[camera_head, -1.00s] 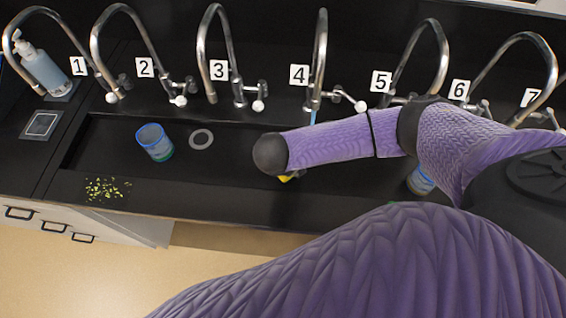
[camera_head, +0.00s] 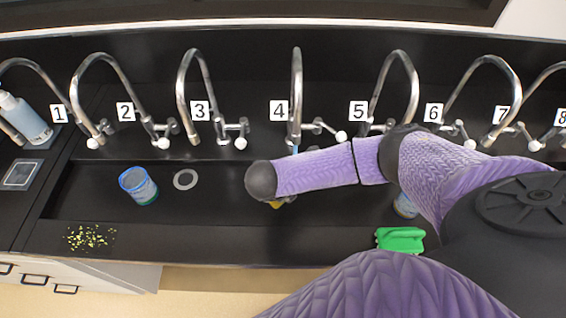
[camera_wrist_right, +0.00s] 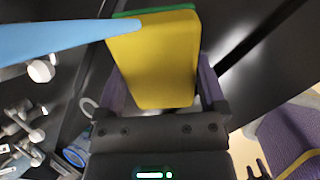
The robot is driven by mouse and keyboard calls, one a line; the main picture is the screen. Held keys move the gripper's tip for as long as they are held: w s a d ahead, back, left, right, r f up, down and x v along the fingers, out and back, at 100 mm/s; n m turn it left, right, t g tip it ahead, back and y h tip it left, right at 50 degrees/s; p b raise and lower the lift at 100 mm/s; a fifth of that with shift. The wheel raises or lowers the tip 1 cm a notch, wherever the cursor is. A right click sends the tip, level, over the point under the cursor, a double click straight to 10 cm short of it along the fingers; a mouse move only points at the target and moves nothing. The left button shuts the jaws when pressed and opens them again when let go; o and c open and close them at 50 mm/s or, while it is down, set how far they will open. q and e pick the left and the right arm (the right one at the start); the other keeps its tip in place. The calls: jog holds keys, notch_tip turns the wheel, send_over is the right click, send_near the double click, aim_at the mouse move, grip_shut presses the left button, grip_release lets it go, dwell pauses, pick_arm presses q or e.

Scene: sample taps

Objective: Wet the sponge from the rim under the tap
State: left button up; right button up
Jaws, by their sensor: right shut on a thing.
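My right gripper (camera_wrist_right: 158,92) is shut on the sponge (camera_wrist_right: 155,60), yellow with a green layer behind. A blue water stream (camera_wrist_right: 60,40) crosses the right wrist view and meets the sponge's upper edge in the picture. In the head view, the stream (camera_head: 295,150) comes from the tap labelled 4 (camera_head: 297,85). My right forearm covers most of the sponge and gripper there; only a small yellow patch of the sponge (camera_head: 276,204) shows below it, over the sink. My left gripper is not in view.
The black sink trough (camera_head: 85,190) holds a blue-rimmed cup (camera_head: 138,186) and a grey ring (camera_head: 186,179). Another cup (camera_head: 404,206) is partly behind my arm. A green object (camera_head: 400,239) lies on the front rim. Yellow-green bits (camera_head: 90,237) lie front left. Several taps line the back.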

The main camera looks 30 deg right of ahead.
aim_at(274, 207)
jog(key=s+a+p, duration=0.1)
jog(key=s+a, duration=0.1)
jog(key=s+a+p, duration=0.1)
jog(key=a, duration=0.1)
jog(key=shift+s+a+r+p, duration=0.1)
jog(key=shift+s+a+p, duration=0.2)
jog(key=shift+s+p, duration=0.05)
jog(key=shift+s+a, duration=0.35)
jog(key=shift+a, duration=0.1)
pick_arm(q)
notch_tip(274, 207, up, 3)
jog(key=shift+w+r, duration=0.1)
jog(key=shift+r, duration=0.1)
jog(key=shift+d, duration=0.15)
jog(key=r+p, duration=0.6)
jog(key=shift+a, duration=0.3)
pick_arm(e)
jog(key=s+a+r, duration=0.3)
jog(key=a, duration=0.1)
jog(key=shift+r, duration=0.4)
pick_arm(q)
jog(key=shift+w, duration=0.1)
pick_arm(e)
jog(key=shift+s, duration=0.1)
